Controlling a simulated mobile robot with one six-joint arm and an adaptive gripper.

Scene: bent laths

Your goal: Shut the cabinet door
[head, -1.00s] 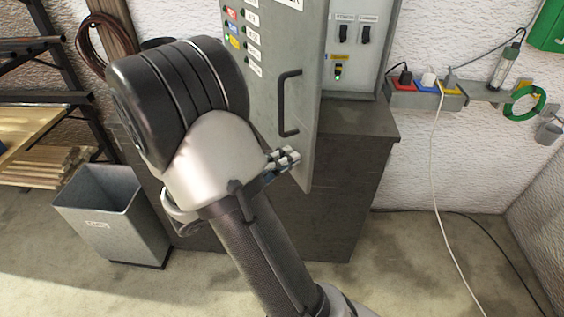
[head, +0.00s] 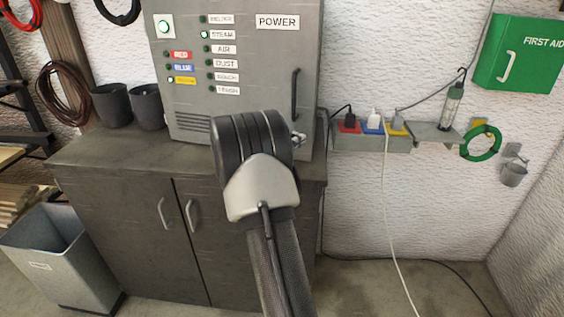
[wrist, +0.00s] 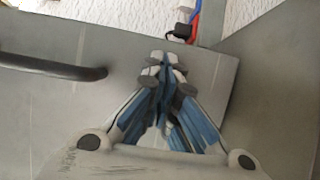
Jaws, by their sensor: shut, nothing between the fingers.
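The grey cabinet door (head: 250,45) bears a POWER sign and rows of labelled lamps. It now faces the head camera and hides the inside of the cabinet; I cannot tell whether a small gap is left at its right edge. Its dark bar handle (head: 295,93) is on the right side, and shows at the left in the wrist view (wrist: 50,66). My gripper (head: 299,140) is shut and empty, below the handle near the door's lower right corner, partly hidden by my arm. In the wrist view its fingertips (wrist: 166,62) are together at the door face; contact is unclear.
The cabinet stands on a dark base unit (head: 110,200) with two doors. Two dark pots (head: 128,105) stand at its left. A socket shelf (head: 375,138) with plugs and a hanging white cable (head: 389,215) is to the right. A grey bin (head: 55,255) stands lower left.

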